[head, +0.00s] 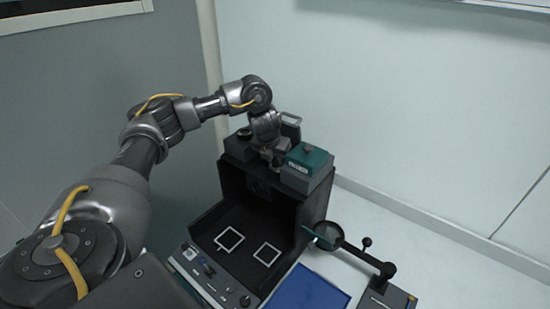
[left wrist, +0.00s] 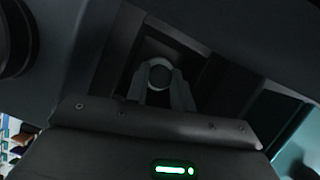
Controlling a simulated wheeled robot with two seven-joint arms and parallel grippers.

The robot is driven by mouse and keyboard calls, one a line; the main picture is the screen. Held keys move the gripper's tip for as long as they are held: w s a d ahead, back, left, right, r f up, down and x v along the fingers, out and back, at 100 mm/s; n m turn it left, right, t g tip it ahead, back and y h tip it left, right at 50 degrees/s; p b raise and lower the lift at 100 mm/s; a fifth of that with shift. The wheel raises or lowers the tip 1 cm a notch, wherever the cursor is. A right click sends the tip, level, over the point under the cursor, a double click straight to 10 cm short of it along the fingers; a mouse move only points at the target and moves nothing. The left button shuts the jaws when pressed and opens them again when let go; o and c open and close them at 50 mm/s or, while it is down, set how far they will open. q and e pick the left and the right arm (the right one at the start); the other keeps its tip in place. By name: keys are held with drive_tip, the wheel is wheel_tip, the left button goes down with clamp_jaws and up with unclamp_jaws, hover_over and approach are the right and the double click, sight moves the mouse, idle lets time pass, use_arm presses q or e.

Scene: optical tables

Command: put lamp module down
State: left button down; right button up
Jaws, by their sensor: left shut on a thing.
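My left gripper (head: 271,160) reaches down over the top of a black open-fronted cabinet (head: 318,210). It is shut on what I take to be the lamp module, which is mostly hidden by the hand in the head view. In the left wrist view the fingers (left wrist: 160,88) close around a round grey knob (left wrist: 159,75) above a dark recess. I cannot tell whether the module touches the cabinet. A dark box with a teal top (head: 307,157) stands right of the gripper. My right gripper is not in view.
Another dark box (head: 238,146) sits left of the gripper on the cabinet top. Two white square outlines (head: 230,239) mark the cabinet's bare floor. A control panel (head: 210,275), a blue mat (head: 306,290) and a round magnifier on an arm (head: 328,235) are in front.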

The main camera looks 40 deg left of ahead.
use_arm(q)
drive_tip(key=c, duration=1.2)
unclamp_jaws()
drive_tip(key=shift+r, duration=0.15)
drive_tip(key=shift+r, duration=0.25)
drive_tip(key=shift+p+v, duration=1.2)
drive_tip(key=shift+v, duration=5.1)
